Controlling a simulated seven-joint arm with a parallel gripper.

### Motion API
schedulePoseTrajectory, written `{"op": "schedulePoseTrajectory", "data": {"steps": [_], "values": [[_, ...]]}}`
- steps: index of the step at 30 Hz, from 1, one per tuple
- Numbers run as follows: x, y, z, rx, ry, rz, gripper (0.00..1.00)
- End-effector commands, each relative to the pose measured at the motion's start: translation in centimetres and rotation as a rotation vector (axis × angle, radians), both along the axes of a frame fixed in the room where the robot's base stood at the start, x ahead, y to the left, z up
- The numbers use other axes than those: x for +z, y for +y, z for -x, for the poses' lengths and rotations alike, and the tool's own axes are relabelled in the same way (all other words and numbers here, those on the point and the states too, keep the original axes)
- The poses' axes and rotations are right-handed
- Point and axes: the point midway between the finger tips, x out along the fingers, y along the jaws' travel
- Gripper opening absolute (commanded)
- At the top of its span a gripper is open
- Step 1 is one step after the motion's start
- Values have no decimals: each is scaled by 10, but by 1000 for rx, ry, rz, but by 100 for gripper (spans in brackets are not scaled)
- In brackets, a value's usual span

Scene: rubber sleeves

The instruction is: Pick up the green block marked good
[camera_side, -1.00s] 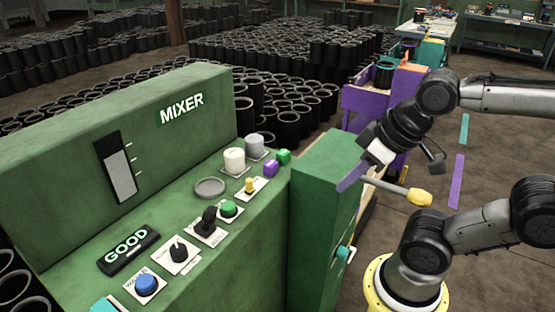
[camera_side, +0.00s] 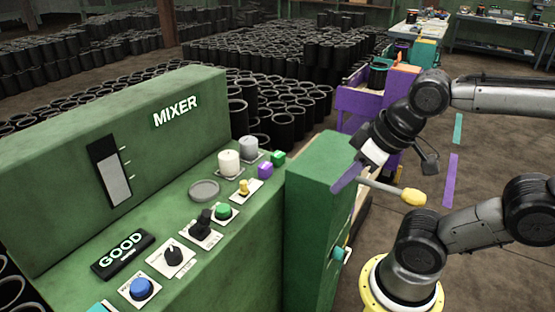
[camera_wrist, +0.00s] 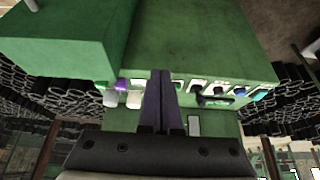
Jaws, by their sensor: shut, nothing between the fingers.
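The word GOOD shows on a black plate (camera_side: 122,254) at the console's near left. My gripper (camera_side: 347,178) is to the right of the green block, near the tall green cabinet, apart from the block. In the wrist view its two purple fingers (camera_wrist: 160,75) are together with nothing between them.
The tall green cabinet (camera_side: 318,168) stands between the console and my arm. A yellow-tipped rod (camera_side: 412,196) sticks out beside the gripper. White cylinders (camera_side: 230,162), a green button (camera_side: 223,212), dark knobs and a blue button (camera_side: 141,289) crowd the console. Black sleeves (camera_side: 285,125) fill the floor behind.

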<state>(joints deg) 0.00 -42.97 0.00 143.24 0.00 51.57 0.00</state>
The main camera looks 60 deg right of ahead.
Motion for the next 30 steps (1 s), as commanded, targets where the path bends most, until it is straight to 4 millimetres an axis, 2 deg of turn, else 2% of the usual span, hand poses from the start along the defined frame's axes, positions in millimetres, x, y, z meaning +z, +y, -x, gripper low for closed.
{"op": "schedulePoseTrajectory", "data": {"steps": [3, 4, 15, 16, 25, 30], "values": [[0, 0, 0, 0, 0, 0, 0], [0, 0, 0, 0, 0, 0, 4], [0, 0, 0, 0, 0, 0, 70], [0, 0, 0, 0, 0, 0, 72], [0, 0, 0, 11, 0, 6, 72], [0, 0, 4, 169, 21, 88, 72]]}}
